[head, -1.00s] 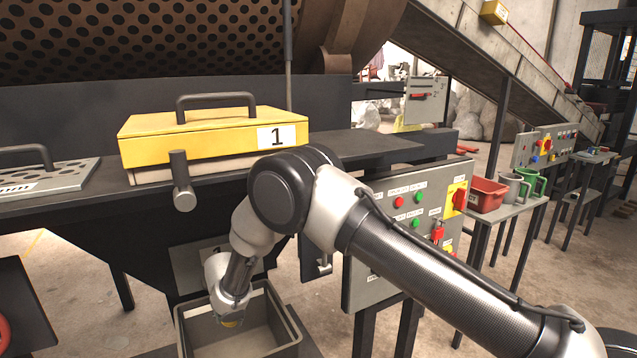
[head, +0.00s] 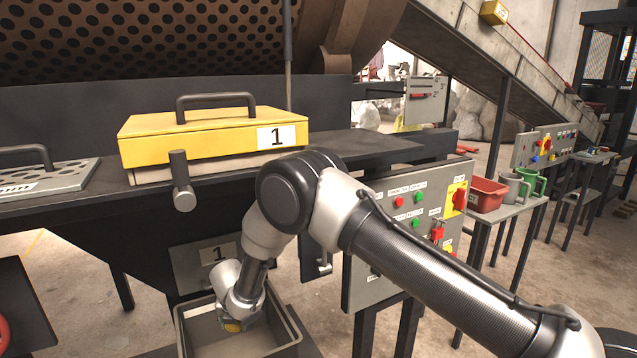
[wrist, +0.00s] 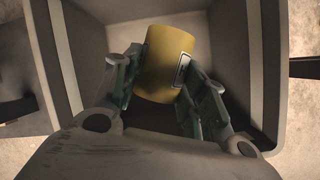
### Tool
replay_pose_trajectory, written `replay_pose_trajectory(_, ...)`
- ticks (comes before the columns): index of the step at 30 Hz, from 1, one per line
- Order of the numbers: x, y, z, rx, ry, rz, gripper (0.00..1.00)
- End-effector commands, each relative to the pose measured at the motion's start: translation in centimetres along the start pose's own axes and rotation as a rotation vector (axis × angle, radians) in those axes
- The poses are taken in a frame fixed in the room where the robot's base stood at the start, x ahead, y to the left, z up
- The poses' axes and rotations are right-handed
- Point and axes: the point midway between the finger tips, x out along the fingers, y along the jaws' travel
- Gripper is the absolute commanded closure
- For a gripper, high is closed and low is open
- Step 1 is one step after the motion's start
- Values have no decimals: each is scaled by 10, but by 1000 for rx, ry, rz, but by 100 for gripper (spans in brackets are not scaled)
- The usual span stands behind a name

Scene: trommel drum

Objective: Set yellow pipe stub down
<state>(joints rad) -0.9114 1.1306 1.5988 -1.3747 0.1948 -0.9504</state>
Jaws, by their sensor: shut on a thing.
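The yellow pipe stub (wrist: 165,62) is a short yellow cylinder with a small pale label on its side. My gripper (wrist: 157,80) is shut on it, one finger on each side. In the head view a bit of the stub (head: 233,327) shows below my gripper (head: 237,318), inside the outline of the grey bin (head: 180,328). The bin's walls (wrist: 262,65) surround the stub in the wrist view. Whether the stub touches the bin floor I cannot tell.
The bin stands below a plate marked 1 (head: 214,256) on the dark chute. A yellow cover marked 1 (head: 185,140) sits above. A control panel (head: 398,260) stands right of the bin, and a red tray (head: 487,195) and mugs lie on a side table.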

Motion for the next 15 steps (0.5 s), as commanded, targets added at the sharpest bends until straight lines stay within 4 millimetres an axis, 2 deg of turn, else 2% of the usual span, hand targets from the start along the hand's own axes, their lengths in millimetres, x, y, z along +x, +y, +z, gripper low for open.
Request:
replay_pose_trajectory(4,-21,6,8,8,-2,-1,73)
replay_pose_trajectory(9,-19,15,8,44,-7,-16,73)
replay_pose_trajectory(11,-9,20,5,44,-6,-19,73)
replay_pose_trajectory(15,13,16,-4,24,-2,-12,73)
